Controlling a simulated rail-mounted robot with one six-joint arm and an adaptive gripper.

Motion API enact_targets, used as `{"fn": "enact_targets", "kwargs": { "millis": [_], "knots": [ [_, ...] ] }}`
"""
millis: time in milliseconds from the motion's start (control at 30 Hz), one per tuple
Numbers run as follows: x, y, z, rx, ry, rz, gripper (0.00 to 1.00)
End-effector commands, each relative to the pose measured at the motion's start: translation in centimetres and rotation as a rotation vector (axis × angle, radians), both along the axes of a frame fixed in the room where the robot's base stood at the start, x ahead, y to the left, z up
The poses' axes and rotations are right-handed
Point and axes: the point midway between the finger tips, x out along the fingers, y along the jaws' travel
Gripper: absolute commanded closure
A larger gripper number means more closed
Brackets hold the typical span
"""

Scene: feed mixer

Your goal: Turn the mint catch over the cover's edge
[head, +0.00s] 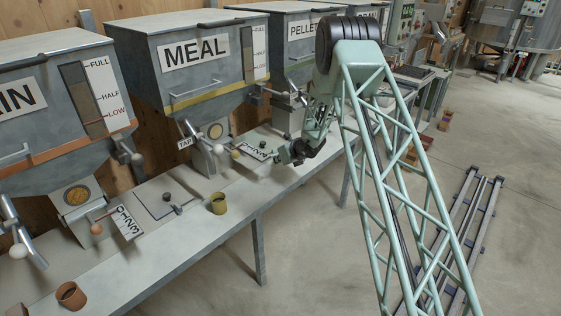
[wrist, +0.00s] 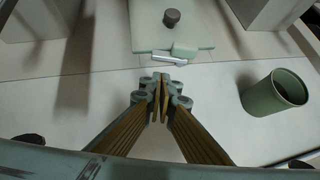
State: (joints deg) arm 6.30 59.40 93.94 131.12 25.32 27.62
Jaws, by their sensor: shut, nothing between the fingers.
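The pale mint cover (wrist: 146,30) is a flat plate with a dark round knob (wrist: 171,16), at the top of the wrist view. At its near edge sits a small mint block (wrist: 186,48) with a silver bar (wrist: 166,57) in front; these look like the catch. The bar lies roughly along the edge; I cannot tell whether the catch overlaps the cover. My gripper (wrist: 161,79) is shut and empty, its tips just short of the bar in the picture, apparently apart from it. In the head view my gripper (head: 302,153) is over the bench's front edge; the catch cannot be made out there.
A green cup (wrist: 274,92) stands right of my gripper in the wrist view. Grey housings flank the cover. In the head view the MEAL hopper (head: 200,85) and an olive cup (head: 218,204) are to the left along the bench (head: 185,245). Open floor lies in front.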

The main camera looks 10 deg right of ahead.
Motion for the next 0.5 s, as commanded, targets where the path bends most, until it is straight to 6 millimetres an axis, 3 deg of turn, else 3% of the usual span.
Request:
{"fn": "enact_targets", "kwargs": {
  "millis": [200, 500],
  "knots": [
    [2.2, 0.7, 0.3, 0.000, -0.003, 0.000, 1.00],
    [3.3, 1.1, 0.3, -0.001, -0.002, 0.000, 1.00]
  ]
}}
